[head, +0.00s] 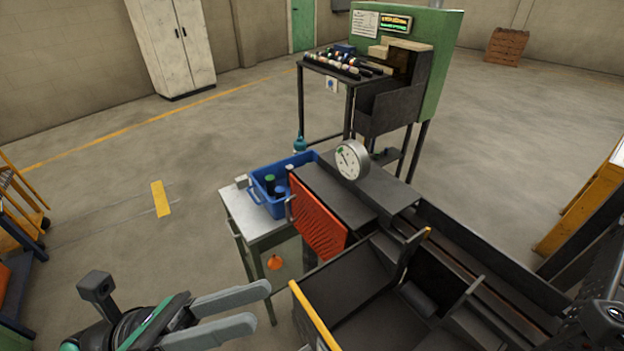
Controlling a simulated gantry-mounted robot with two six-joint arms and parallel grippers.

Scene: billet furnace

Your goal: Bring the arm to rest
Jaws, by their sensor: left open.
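My left gripper (262,307) shows at the bottom left of the head view. Its two grey fingers are apart with nothing between them. It is above the floor, in front of the small grey side table, and appears clear of everything around it. Part of a dark arm link of mine may show at the right edge, but no right gripper can be made out.
A blue bin (262,196) with several small items stands on a grey side table (236,207). Beside it are a red grille (318,217), a round gauge (351,159) and dark metal troughs (345,285). A green furnace (440,65) stands behind.

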